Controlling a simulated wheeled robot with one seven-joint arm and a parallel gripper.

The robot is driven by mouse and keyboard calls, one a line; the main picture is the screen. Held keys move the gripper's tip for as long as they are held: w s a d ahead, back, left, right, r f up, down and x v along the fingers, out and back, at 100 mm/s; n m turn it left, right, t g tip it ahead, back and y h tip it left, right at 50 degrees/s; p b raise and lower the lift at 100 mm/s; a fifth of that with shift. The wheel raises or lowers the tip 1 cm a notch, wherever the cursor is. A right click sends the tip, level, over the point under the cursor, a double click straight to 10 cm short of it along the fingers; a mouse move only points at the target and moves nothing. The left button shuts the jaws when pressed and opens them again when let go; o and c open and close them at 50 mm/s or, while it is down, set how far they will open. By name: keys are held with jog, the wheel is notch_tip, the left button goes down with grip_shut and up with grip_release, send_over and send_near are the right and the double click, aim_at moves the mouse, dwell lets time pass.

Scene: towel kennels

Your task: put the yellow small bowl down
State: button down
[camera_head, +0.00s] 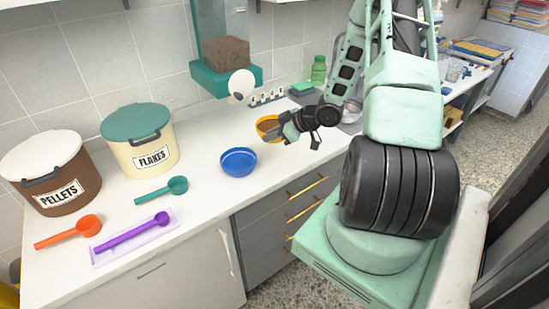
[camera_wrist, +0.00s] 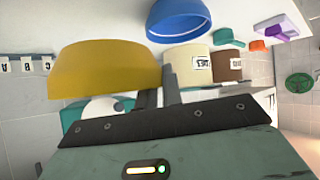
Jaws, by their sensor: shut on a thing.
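The bowl has something brown inside. My gripper is shut on the bowl's right side. In the wrist view the yellow bowl (camera_wrist: 105,68) fills the left middle, next to the dark fingers (camera_wrist: 158,92). I cannot tell from these frames whether the bowl's base touches the counter.
A blue bowl (camera_head: 238,162) stands left of my gripper. Farther left are teal (camera_head: 162,191), orange (camera_head: 70,232) and purple (camera_head: 132,232) scoops, and FLAKES (camera_head: 140,148) and PELLETS (camera_head: 52,178) bins. A teal dispenser (camera_head: 225,78) hangs behind. A green bottle (camera_head: 318,70) stands at the back.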

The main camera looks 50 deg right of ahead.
jog(key=shift+f+p, duration=0.95)
jog(key=shift+f, duration=3.8)
jog(key=shift+f, duration=0.15)
jog(key=c, duration=1.6)
grip_release()
jog(key=shift+o, duration=0.2)
